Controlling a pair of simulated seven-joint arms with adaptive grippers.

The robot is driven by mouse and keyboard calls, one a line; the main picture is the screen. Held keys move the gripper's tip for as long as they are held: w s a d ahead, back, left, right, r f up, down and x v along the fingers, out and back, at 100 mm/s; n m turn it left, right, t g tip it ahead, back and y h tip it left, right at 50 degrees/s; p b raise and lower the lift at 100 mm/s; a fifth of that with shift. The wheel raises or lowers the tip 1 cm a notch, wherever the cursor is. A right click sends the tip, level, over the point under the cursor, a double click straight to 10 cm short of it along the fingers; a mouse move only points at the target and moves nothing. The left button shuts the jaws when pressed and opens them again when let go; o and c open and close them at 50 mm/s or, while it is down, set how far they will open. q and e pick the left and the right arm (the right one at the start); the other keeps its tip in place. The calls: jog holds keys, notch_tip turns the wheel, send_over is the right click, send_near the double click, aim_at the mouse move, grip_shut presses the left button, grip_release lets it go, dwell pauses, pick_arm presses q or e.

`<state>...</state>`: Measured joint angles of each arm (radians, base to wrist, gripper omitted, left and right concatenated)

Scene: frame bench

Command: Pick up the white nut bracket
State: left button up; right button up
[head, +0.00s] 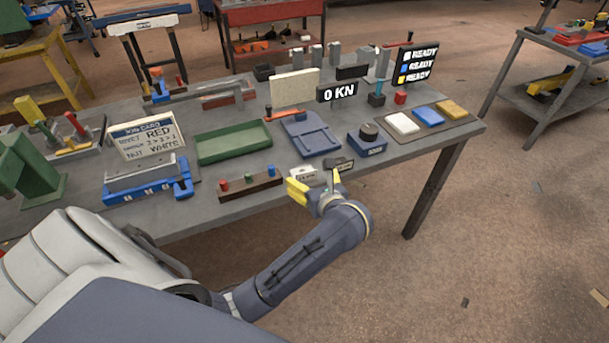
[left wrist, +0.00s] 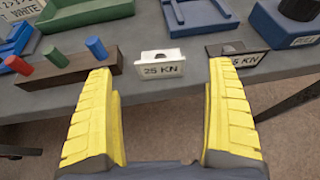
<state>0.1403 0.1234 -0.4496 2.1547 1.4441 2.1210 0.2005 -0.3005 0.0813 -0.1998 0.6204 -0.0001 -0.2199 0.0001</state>
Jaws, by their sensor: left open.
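The white nut bracket (head: 304,173) stands near the front edge of the grey bench in the head view. In the left wrist view the bracket (left wrist: 163,57) shows a "25 KN" label and lies ahead of the gap between my fingers. My left gripper (head: 316,186) has yellow fingers and is open and empty, at the bench's front edge close to the bracket. In the left wrist view its fingers (left wrist: 161,72) are spread wide, with the bracket between their tips in the picture. I see no contact. My right gripper is not in view.
A dark bracket (left wrist: 238,56) stands just right of the white one. A brown block with coloured pegs (head: 250,187) is on the left. Behind are a green tray (head: 232,156), a blue tray (head: 309,148) and a blue box with a dark knob (head: 367,147).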

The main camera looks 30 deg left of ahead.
aim_at(307, 173)
pick_arm(q)
jog(key=shift+x, duration=2.45)
jog(key=shift+c, duration=0.2)
jog(key=c, duration=1.4)
jog(key=shift+r, duration=0.1)
